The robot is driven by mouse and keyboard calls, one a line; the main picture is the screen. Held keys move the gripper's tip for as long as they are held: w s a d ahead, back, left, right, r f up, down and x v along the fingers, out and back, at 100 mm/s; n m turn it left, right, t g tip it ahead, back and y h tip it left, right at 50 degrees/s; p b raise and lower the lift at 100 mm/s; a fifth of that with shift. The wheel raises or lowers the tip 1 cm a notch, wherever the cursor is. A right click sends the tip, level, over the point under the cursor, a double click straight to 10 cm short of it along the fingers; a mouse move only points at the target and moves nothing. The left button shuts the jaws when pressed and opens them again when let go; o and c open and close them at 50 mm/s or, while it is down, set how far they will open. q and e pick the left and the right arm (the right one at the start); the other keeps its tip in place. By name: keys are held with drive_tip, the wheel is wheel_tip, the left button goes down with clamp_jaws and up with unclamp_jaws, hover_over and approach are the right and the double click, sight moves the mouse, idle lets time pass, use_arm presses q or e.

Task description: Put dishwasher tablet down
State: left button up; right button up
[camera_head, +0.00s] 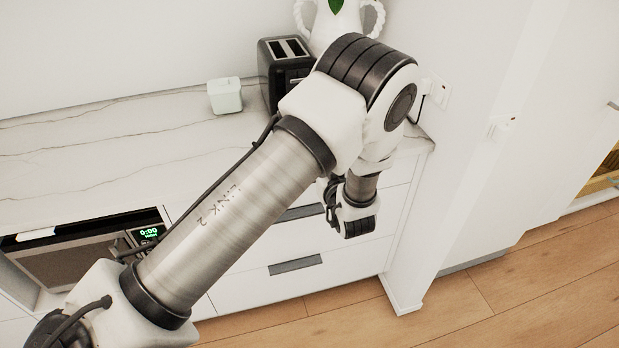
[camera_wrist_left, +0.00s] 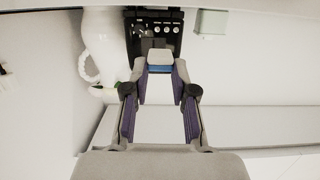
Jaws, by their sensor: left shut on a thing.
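A small dishwasher tablet (camera_wrist_left: 160,57), pale grey-white with a blue strip, sits between the fingertips of my left gripper (camera_wrist_left: 160,67) in the left wrist view. The gripper is shut on it, its two fingers touching the tablet's sides. The black toaster lies beyond the tablet in that view. In the head view my left arm crosses the middle, and the gripper and tablet are hidden behind it. My right gripper is in neither view.
A white marbled counter (camera_head: 110,140) has clear room at the left. On it stand a black toaster (camera_head: 275,75), a small pale box (camera_head: 225,96) and a white two-handled vase (camera_head: 338,22). A microwave (camera_head: 80,262) sits in a niche below. A white wall panel (camera_head: 455,150) rises at the right.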

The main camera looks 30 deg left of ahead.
use_arm(q)
drive_tip(key=x, duration=0.4)
drive_tip(key=s+b+x, duration=0.1)
drive_tip(key=x, duration=0.1)
drive_tip(key=shift+w+a, duration=0.25)
drive_tip(key=shift+a, duration=0.4)
wheel_tip(320, 180, down, 3)
drive_tip(key=b, duration=0.2)
drive_tip(key=shift+d+f+b, duration=0.1)
drive_tip(key=shift+b, duration=0.3)
drive_tip(key=shift+w, duration=0.1)
drive_tip(key=shift+f, duration=0.1)
drive_tip(key=o, duration=0.7)
drive_tip(key=shift+o, duration=1)
